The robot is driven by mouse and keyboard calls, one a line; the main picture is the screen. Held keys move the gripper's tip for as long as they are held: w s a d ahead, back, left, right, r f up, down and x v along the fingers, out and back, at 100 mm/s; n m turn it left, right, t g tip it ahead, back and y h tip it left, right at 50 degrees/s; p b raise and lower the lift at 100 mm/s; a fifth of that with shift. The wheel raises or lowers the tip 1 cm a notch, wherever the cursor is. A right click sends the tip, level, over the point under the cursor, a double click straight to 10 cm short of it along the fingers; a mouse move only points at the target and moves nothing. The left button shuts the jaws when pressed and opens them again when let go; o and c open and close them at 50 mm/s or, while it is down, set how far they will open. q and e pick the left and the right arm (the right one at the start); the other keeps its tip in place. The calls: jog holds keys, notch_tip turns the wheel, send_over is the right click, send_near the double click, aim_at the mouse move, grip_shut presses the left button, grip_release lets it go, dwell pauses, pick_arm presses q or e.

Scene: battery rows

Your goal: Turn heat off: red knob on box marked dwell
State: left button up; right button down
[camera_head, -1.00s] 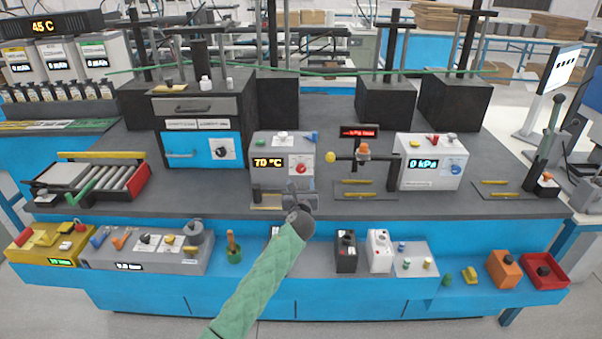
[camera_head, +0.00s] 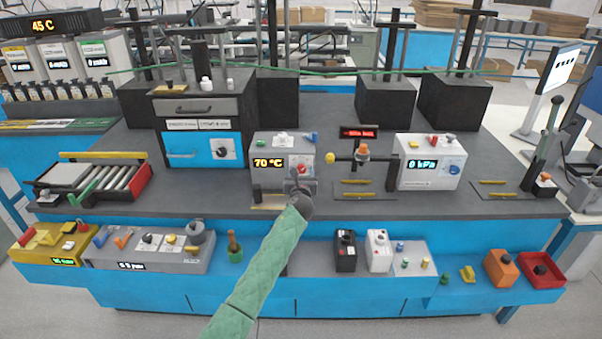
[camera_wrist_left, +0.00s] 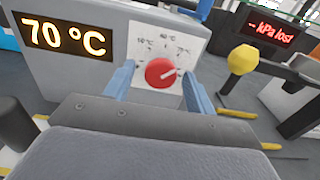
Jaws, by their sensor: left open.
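The grey box (camera_head: 266,145) with the amber "70 °C" display stands mid-bench in the head view; I cannot read the word dwell on it. Its red knob (camera_head: 302,171) is on the right of its front face. In the left wrist view the red knob (camera_wrist_left: 160,72) sits on a white dial plate with temperature marks, its pointer line toward the upper right. My left gripper (camera_head: 299,178) is right in front of the knob. In the left wrist view its blue fingers (camera_wrist_left: 160,84) are apart, one on each side of the knob. I cannot tell whether they touch it. My right gripper is not seen.
A yellow ball-ended lever (camera_head: 330,158) stands close to the right of the box. A white "0 kPa" box (camera_head: 430,162) with a blue knob is farther right. A dark post (camera_head: 257,194) stands at the box's front left.

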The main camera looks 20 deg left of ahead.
pick_arm(q)
jog(key=c, duration=1)
